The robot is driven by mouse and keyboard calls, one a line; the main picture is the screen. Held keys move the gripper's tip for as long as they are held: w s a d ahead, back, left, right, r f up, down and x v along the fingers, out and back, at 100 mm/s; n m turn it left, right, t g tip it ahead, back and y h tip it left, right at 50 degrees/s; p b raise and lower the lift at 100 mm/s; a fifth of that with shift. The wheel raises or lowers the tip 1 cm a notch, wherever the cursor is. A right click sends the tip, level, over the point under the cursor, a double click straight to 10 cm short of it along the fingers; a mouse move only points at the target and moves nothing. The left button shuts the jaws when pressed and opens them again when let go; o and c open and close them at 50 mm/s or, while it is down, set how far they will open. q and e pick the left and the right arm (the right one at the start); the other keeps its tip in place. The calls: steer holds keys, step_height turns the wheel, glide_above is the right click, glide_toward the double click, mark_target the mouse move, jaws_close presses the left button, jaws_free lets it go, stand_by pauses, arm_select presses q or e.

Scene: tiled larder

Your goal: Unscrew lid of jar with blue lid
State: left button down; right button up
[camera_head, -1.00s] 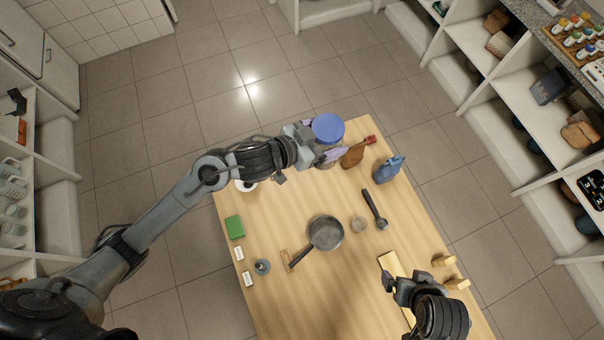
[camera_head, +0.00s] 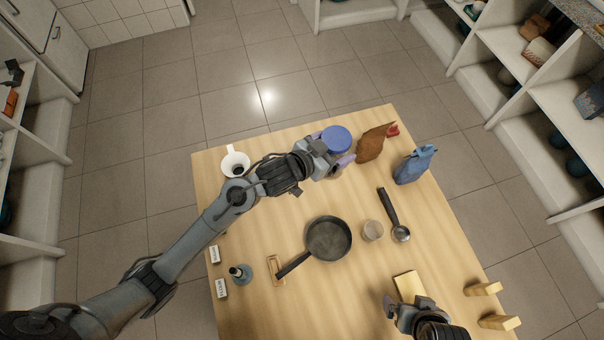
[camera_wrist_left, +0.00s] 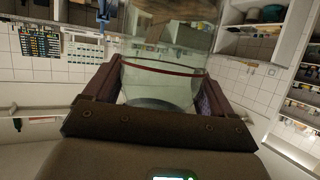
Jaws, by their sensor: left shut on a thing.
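The jar's round blue lid (camera_head: 336,139) shows near the table's far edge in the head view. My left gripper (camera_head: 340,160) is shut on the jar below the lid, and the gripper hides most of the body there. In the left wrist view the clear glass jar (camera_wrist_left: 160,82) stands between the two fingers, with a dark red band around it. The lid is out of that view. I cannot tell whether the jar touches the table. My right gripper (camera_head: 408,306) is low at the table's near right, apart from the jar; its finger opening is unclear.
On the wooden table (camera_head: 330,292), a brown object (camera_head: 374,143) and a blue container (camera_head: 414,166) stand right of the jar. A pan (camera_head: 328,238), glass cup (camera_head: 373,230), ladle (camera_head: 394,215), white mug (camera_head: 235,162) and yellow blocks (camera_head: 484,288) also lie there.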

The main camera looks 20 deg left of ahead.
arm_select(q)
steer(key=shift+d+f+b, duration=0.15)
steer(key=shift+f+b, duration=0.5)
steer(key=shift+f, duration=0.3)
steer(key=shift+w+a+f, duration=0.15)
steer(key=shift+a+f, duration=0.15)
steer(key=shift+f, duration=0.2)
steer(key=w+a+f+b, duration=0.2)
steer(key=w+a+f, duration=0.2)
steer(key=a+f, duration=0.6)
steer(key=shift+f+b, duration=0.2)
steer(key=shift+b, duration=0.2)
arm_select(e)
steer(key=shift+f, duration=2.55)
arm_select(q)
steer(key=shift+w, duration=0.1)
arm_select(e)
steer(key=shift+a, duration=0.1)
arm_select(q)
steer(key=shift+f, duration=0.2)
steer(key=shift+c, duration=0.5)
jaws_free()
steer(key=shift+o, duration=0.5)
steer(key=shift+a, duration=0.1)
